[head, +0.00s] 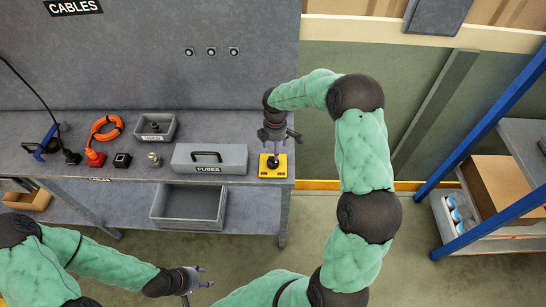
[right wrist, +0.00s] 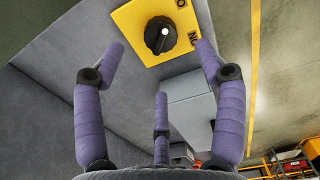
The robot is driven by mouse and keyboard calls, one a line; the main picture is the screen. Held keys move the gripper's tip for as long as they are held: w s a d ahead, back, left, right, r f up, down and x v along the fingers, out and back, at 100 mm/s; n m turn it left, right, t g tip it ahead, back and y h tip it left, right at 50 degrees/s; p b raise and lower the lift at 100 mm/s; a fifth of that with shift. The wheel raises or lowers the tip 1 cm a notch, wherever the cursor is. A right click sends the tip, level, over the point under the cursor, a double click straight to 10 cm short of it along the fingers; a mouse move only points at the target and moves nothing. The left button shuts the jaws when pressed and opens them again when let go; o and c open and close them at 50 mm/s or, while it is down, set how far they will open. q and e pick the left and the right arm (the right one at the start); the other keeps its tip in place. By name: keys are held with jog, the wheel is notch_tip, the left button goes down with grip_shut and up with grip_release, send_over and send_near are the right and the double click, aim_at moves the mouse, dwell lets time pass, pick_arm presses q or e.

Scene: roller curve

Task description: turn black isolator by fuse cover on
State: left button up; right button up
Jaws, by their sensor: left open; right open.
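The isolator is a yellow plate (head: 264,172) with a black rotary knob (head: 272,162), at the right end of the bench beside the grey fuse cover (head: 207,169) labelled FUSES. In the right wrist view the black knob (right wrist: 160,36) carries a white mark, with O and ON printed on the yellow plate (right wrist: 128,20). The grey fuse cover (right wrist: 190,110) shows there below it. My right gripper (head: 274,148) is above the isolator; its purple fingers (right wrist: 160,70) are spread and apart from the knob. My left gripper (head: 194,281) is open and empty, in front of the bench.
An open grey crate (head: 188,206) sits below. A blue-framed rack (head: 490,105) stands at the right.

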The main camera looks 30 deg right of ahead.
aim_at(273, 162)
jog(key=f, duration=0.8)
jog(key=shift+w+f, duration=0.25)
jog(key=shift+f, duration=0.15)
jog(key=shift+a, duration=0.1)
jog(key=c, duration=1.1)
